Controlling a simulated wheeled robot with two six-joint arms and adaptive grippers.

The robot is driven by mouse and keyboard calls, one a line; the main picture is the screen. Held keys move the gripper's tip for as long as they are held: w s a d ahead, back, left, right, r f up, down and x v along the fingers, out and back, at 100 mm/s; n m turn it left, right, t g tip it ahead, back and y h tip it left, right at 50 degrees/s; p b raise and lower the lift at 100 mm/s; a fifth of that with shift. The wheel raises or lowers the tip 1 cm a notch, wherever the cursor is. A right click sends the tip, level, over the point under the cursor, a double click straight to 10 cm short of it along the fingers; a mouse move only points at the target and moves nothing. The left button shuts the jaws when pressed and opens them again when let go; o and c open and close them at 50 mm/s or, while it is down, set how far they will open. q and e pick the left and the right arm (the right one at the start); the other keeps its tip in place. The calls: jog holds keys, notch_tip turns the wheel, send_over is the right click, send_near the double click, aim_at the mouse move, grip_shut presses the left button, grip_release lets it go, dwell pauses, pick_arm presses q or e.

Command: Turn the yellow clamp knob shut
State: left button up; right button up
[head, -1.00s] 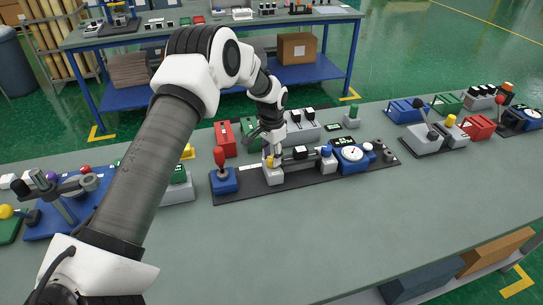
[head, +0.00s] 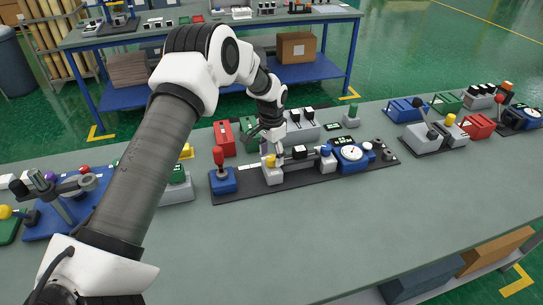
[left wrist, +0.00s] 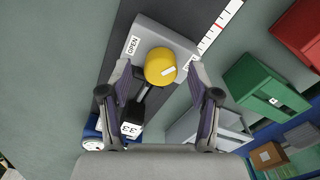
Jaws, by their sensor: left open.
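The yellow clamp knob (head: 270,160) sits on a light grey block (head: 272,175) at the left part of a dark plate. My left gripper (head: 273,148) is open just above the knob. In the left wrist view its fingertips (left wrist: 158,72) lie on either side of the knob, with gaps; whether they are down at its height I cannot tell. My right gripper is not in view.
A red-handled lever on a blue base (head: 223,180) stands left of the block. A dial gauge (head: 351,154) and blue knob (head: 326,151) lie right of it. Red (head: 225,138) and green boxes stand behind. The table front (head: 300,230) is clear.

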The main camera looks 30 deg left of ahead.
aim_at(272, 158)
pick_arm(q)
notch_tip(272, 158, up, 11)
jog(key=shift+w+r, duration=0.1)
dwell(0.5)
